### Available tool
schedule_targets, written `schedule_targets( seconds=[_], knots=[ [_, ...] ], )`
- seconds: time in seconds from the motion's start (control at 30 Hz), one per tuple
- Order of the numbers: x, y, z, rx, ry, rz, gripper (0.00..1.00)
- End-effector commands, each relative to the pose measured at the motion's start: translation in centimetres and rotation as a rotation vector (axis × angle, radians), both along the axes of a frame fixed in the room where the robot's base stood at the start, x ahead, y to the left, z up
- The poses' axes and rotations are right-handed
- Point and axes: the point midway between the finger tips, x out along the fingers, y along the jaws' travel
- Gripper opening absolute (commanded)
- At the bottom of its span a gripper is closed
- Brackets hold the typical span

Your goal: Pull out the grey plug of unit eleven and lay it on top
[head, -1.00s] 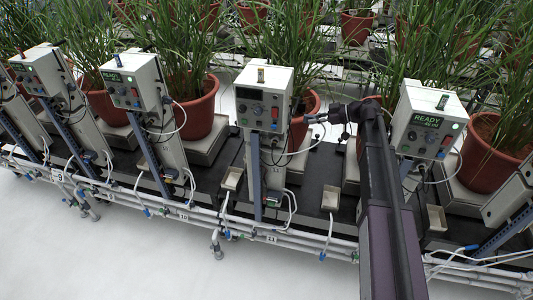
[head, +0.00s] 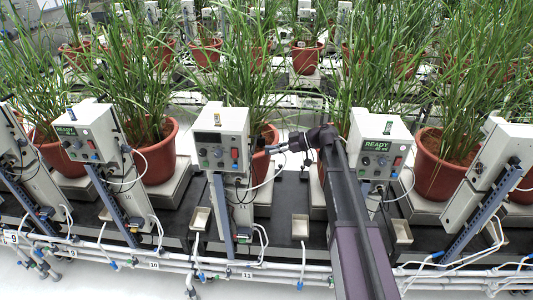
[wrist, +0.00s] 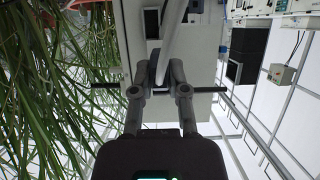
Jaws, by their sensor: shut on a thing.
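Unit eleven (head: 221,147) is a pale grey box with a dark display, on a blue post above the label "11". My gripper (head: 276,149) is at the right side of this box, between it and the plants. In the wrist view its two fingers (wrist: 158,72) are closed in on the end of a thick white cable (wrist: 178,30), close to the box's side wall (wrist: 205,50). The grey plug is mostly hidden between the fingertips; I cannot tell if it is still seated. A dark rectangular socket or opening (wrist: 151,22) shows above the fingertips.
A small peg (head: 217,107) stands on the box's top, which is otherwise clear. Neighbouring units with READY displays (head: 91,135) (head: 379,142) stand to either side. Potted plants (head: 153,150) crowd behind. White pipes (head: 200,267) run along the front.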

Motion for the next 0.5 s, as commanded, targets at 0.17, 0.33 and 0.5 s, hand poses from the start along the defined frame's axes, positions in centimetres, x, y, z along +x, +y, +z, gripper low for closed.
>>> schedule_targets(
  seconds=[0.17,0.33,0.5],
  knots=[
    [-1.0,-0.5,3.2,0.0,0.0,0.0,0.0],
    [-1.9,-1.0,5.6,0.0,0.0,0.0,0.0],
    [-2.7,-1.4,7.9,0.0,0.0,0.0,0.0]
  ],
)
